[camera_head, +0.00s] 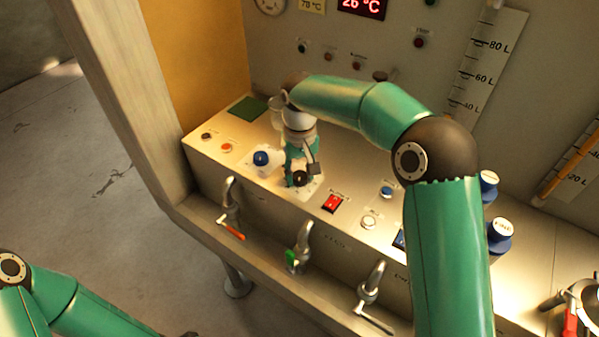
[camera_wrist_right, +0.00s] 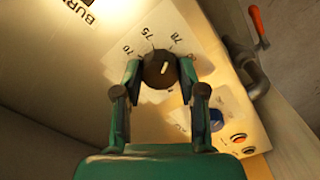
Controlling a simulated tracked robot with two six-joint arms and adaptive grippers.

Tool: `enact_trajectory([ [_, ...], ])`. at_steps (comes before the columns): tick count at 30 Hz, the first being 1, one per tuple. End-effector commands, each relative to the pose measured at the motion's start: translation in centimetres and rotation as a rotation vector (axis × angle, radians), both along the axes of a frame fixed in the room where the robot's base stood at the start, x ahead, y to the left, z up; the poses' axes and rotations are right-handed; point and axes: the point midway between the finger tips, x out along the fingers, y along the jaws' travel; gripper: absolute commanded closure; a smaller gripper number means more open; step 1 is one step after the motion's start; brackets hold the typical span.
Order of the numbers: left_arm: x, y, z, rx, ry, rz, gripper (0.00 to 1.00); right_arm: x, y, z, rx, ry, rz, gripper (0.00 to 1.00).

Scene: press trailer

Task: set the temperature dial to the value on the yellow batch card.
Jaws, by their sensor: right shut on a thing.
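The temperature dial is a dark round knob (camera_wrist_right: 158,72) on a pale plate, with 70, 75 and 78 printed around it. Its short light mark leans towards the side between 75 and 78; I cannot tell the exact setting. In the head view the dial (camera_head: 300,179) sits on the sloped console. My right gripper (camera_wrist_right: 160,75) is shut on the dial, one finger on each side; it also shows in the head view (camera_head: 301,172). A pale yellow card (camera_head: 311,5) reading 70 °C is at the top edge, partly cut off. My left gripper is out of view.
A red display (camera_head: 362,7) reads 26 °C. Several taps, one with an orange handle (camera_head: 231,229), line the console's front.

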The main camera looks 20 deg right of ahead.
Motion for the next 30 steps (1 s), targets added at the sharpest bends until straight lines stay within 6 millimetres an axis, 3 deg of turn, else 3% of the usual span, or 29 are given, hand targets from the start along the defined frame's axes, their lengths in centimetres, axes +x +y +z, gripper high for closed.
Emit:
enact_trajectory([
  [9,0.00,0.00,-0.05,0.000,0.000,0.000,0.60,0.07,-0.03,0.07,0.000,-0.003,-0.117,0.94],
  [23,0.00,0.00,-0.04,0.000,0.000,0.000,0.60,0.07,-0.03,0.08,0.001,-0.003,-0.134,0.94],
  [24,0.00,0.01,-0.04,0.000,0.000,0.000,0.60,0.07,-0.03,0.08,0.001,-0.003,-0.134,0.58],
  [28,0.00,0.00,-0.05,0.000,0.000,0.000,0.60,0.05,-0.03,0.07,0.001,-0.003,-0.134,0.36],
  [30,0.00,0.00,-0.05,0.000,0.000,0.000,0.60,0.04,-0.03,0.06,0.000,-0.002,-0.134,0.34],
])
